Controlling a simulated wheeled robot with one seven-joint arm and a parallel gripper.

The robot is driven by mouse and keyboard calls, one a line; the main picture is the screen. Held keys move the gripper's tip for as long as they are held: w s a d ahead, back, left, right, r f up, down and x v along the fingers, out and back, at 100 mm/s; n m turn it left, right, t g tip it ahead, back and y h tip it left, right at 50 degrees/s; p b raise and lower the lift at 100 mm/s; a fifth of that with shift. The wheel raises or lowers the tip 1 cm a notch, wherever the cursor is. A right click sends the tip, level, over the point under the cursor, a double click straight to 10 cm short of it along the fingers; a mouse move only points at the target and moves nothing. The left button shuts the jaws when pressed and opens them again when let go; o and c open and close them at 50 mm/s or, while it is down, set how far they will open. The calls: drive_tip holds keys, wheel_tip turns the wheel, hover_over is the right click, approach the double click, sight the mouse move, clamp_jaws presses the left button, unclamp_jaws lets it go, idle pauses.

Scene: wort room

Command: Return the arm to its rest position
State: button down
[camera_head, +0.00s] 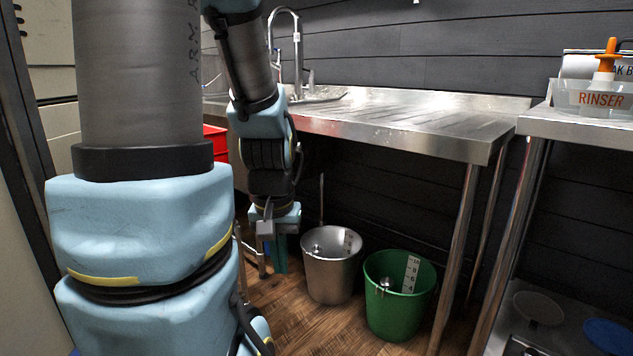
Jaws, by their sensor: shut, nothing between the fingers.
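My arm shows at the left and centre, with its blue and grey links bent downward. My gripper (279,252) hangs from its end and points down, low in front of the steel table. Its fingers are shut and I see nothing held between them. It is to the left of a metal bucket (331,279), apart from it as far as this view shows. The large arm link in front hides part of the left side.
A green bucket (401,311) stands beside the metal one on the wooden floor (300,325). The steel sink table (440,120) is above them. Something red (215,142) shows behind my arm.

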wheel_tip(320, 180, up, 30)
drive_tip(key=p, duration=2.8)
drive_tip(key=shift+r, duration=0.15)
